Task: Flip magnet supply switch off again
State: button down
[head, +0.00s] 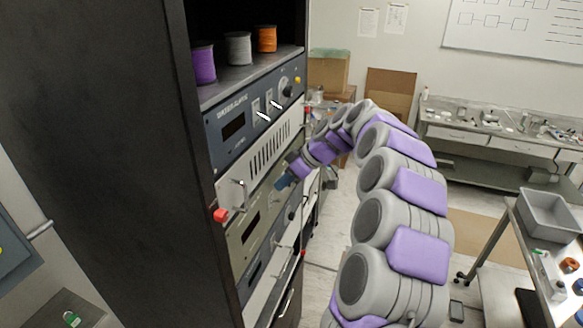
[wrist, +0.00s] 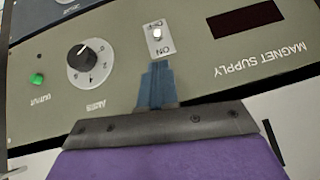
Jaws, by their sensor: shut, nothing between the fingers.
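The magnet supply panel (wrist: 230,55) is greenish-grey and appears upside down in the wrist view. Its small toggle switch (wrist: 157,33) has a light lever on a white plate, with ON printed on the side nearer my gripper. I cannot tell for sure which way the lever is tipped. My gripper (wrist: 157,66) is shut and empty, its blue fingertips just below the switch plate in the picture. Whether they touch the panel is unclear. In the head view the gripper (head: 284,183) is in front of the rack, beside the magnet supply panel (head: 242,236).
The magnet supply has a black knob (wrist: 90,62), a green button (wrist: 37,79) and a dark display (wrist: 248,26). In the head view, a blue-grey panel (head: 232,148) with two white-levered switches sits higher in the rack. A red-tipped handle (head: 220,215) juts out at left.

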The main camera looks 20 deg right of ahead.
aim_at(277, 201)
jog(key=f, duration=0.2)
jog(key=shift+s+f, duration=0.3)
jog(key=shift+f, duration=0.05)
jog(key=shift+f, duration=0.15)
jog(key=f+t+y+b, duration=0.1)
jog(key=b, duration=0.5)
jog(key=s+d+f+t+y+b, duration=0.1)
jog(key=y+b, duration=0.1)
jog(key=b, duration=0.4)
jog(key=f+t+y+b, duration=0.1)
jog(key=t+b, duration=0.1)
jog(key=b, duration=0.4)
jog(key=shift+s+d+f+b, duration=0.15)
jog(key=shift+s+d+b, duration=0.1)
jog(key=shift+s+b, duration=0.1)
jog(key=shift+f+b, duration=0.2)
jog(key=shift+b, duration=0.45)
jog(key=shift+r, duration=0.35)
